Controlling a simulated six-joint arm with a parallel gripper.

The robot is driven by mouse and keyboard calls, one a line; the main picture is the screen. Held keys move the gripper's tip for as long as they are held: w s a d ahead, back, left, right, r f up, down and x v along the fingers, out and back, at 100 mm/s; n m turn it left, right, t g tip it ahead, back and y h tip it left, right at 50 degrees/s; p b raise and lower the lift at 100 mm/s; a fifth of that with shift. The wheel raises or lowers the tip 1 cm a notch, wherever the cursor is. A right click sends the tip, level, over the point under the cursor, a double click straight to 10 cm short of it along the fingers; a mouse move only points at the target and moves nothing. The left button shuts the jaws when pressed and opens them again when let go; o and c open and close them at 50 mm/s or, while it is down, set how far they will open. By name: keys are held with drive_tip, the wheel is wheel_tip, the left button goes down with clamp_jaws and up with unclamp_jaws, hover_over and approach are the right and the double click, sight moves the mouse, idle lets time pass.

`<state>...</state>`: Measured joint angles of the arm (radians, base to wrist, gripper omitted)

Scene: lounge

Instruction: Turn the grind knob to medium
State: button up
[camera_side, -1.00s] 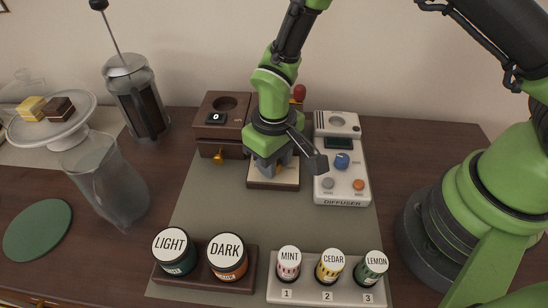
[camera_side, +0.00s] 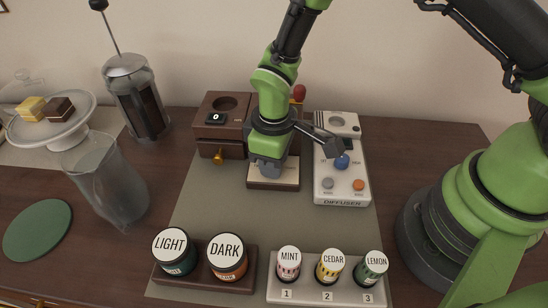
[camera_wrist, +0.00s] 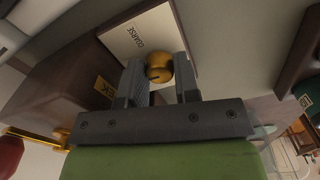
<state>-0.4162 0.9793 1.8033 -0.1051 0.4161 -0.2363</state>
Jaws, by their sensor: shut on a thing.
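The brass-yellow grind knob (camera_wrist: 158,69) sits between my gripper's two fingers in the wrist view, with a dark mark on its face. My gripper (camera_side: 267,170) is shut on it, over the cream panel (camera_side: 287,183) at the foot of the middle machine. In the side view my gripper hides the knob. The wrist view shows the word COARSE on the cream panel (camera_wrist: 148,34), beyond the knob. Other setting words cannot be fully read, so I cannot tell the knob's exact setting.
A brown box with a 0 display (camera_side: 216,118) stands close on the left. The white diffuser (camera_side: 343,187) stands close on the right. In front are the LIGHT (camera_side: 174,252) and DARK (camera_side: 228,257) jars and a vial rack (camera_side: 310,296). The middle of the mat (camera_side: 215,212) is clear.

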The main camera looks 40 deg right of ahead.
drive_tip(key=o, duration=0.9)
drive_tip(key=shift+o, duration=0.2)
wheel_tip(320, 180, up, 10)
drive_tip(key=shift+r, duration=0.1)
wheel_tip(320, 180, up, 6)
drive_tip(key=m+t, duration=0.1)
drive_tip(key=m, duration=0.1)
hover_over(286, 167)
drive_tip(key=s+d+r+m+t+y, duration=0.25)
drive_tip(key=s+d+r+m, duration=0.35)
drive_tip(key=r, duration=0.4)
drive_tip(key=s+d+r+m+t, duration=0.2)
drive_tip(key=s+t, duration=0.1)
drive_tip(key=s, duration=0.5)
drive_tip(key=shift+s+r+t, duration=0.15)
drive_tip(key=shift+s+t, duration=0.05)
drive_tip(key=shift+t, duration=0.15)
